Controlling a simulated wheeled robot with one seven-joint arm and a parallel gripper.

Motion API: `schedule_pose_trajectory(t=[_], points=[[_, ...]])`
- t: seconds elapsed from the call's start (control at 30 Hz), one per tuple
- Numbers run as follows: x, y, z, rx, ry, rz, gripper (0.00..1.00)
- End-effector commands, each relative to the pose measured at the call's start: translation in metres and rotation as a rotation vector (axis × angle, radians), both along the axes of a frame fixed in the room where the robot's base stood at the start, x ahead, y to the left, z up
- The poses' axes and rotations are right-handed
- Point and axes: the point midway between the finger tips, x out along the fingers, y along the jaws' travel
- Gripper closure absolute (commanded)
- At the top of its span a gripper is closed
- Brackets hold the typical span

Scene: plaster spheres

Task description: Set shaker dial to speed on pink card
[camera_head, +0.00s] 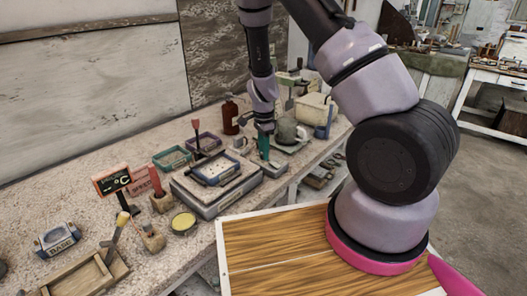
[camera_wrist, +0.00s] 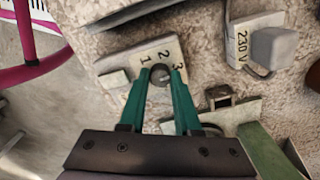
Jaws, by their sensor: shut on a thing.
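A pale control plate (camera_wrist: 119,65) marked 1, 2 and 3 is in the wrist view, with a small round dark dial (camera_wrist: 160,75) in its middle. My gripper (camera_wrist: 160,72) has green fingers closed on the dial from both sides. The dial's pointer direction is hard to tell. In the head view my gripper (camera_head: 263,150) points down behind a grey flat device with a tray (camera_head: 212,168), possibly the shaker; the dial is hidden there. A pink card (camera_head: 141,182) stands at the left, partly covered by a red-handled tool; its setting is not readable.
A pale block marked 230 V (camera_wrist: 243,42) with a grey plug is right of the dial. An orange-framed °C sign (camera_head: 111,180) stands at the left.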

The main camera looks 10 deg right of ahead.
Motion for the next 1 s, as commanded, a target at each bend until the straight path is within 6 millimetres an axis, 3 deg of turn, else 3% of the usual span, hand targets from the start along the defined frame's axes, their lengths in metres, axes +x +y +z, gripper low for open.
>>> schedule_pose_trajectory(t=[0.03,0.1,0.47,0.57,1.0], points=[[0.001,0.0,0.001,0.0,-0.002,0.0,0.61],[0.001,0.0,0.001,0.0,-0.002,0.0,0.38],[0.001,0.0,0.003,0.0,-0.002,0.001,0.38],[0.001,0.001,0.014,0.001,-0.003,0.003,0.38],[0.001,0.001,0.095,0.002,-0.004,0.001,0.38]])
